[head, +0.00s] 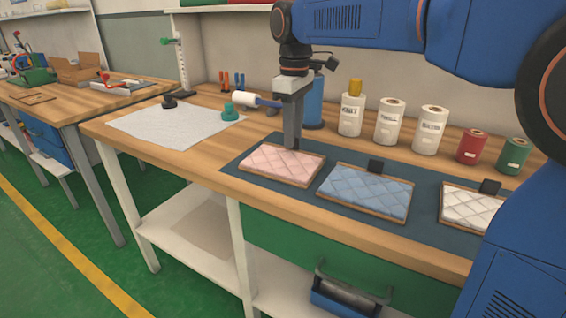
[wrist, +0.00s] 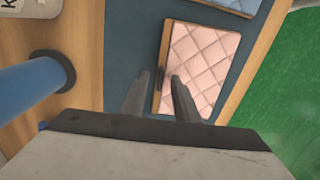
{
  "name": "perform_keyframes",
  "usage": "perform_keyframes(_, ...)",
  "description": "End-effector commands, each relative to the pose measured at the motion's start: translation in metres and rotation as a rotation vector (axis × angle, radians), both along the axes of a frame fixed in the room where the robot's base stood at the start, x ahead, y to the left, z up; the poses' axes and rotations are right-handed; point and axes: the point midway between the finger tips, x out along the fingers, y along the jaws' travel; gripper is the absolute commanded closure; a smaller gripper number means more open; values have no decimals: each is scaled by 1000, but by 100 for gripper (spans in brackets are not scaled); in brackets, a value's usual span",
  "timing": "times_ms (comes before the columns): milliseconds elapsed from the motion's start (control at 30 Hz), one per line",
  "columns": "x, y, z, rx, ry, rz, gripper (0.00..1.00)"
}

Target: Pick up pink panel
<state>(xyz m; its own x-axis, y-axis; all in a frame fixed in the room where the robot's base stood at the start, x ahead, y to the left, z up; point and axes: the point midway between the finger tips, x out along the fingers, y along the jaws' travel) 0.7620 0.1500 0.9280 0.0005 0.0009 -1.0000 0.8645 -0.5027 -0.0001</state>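The pink panel (head: 281,165) is a quilted pink pad in a thin wooden frame, lying flat on the dark mat (head: 345,167) at its left end. My gripper (head: 292,145) points down at the panel's back edge. In the wrist view the pink panel (wrist: 203,65) lies beyond the fingertips. The two fingers of my gripper (wrist: 160,78) are apart, with a small dark tab (wrist: 162,76) on the panel's edge showing between them. I cannot tell whether either finger touches the tab or the panel.
A blue panel (head: 366,192) and a white panel (head: 468,208) lie to the right. Behind stand a blue cylinder (head: 314,100), white bottles (head: 390,121) and red and green rolls (head: 513,156). A pale sheet (head: 165,127) covers the bench's left part.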

Motion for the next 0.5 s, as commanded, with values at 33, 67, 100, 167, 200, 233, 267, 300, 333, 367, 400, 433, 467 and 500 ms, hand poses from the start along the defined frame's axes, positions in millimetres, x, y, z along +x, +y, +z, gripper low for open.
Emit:
perform_keyframes(33, 0, 0, 0, 0, 0, 0, 72)
perform_keyframes(67, 0, 0, 0, 0, 0, 0, 72)
perform_keyframes(100, 0, 0, 0, 0, 0, 0, 72)
perform_keyframes(167, 0, 0, 0, 0, 0, 0, 84)
perform_keyframes(200, 0, 0, 0, 0, 0, 0, 93)
perform_keyframes(233, 0, 0, 0, 0, 0, 0, 100)
perform_keyframes(267, 0, 0, 0, 0, 0, 0, 100)
perform_keyframes(300, 0, 0, 0, 0, 0, 0, 100)
perform_keyframes(333, 0, 0, 0, 0, 0, 0, 100)
perform_keyframes(367, 0, 0, 0, 0, 0, 0, 100)
perform_keyframes(400, 0, 0, 0, 0, 0, 0, 100)
perform_keyframes(433, 0, 0, 0, 0, 0, 0, 100)
perform_keyframes(467, 0, 0, 0, 0, 0, 0, 100)
perform_keyframes(500, 0, 0, 0, 0, 0, 0, 100)
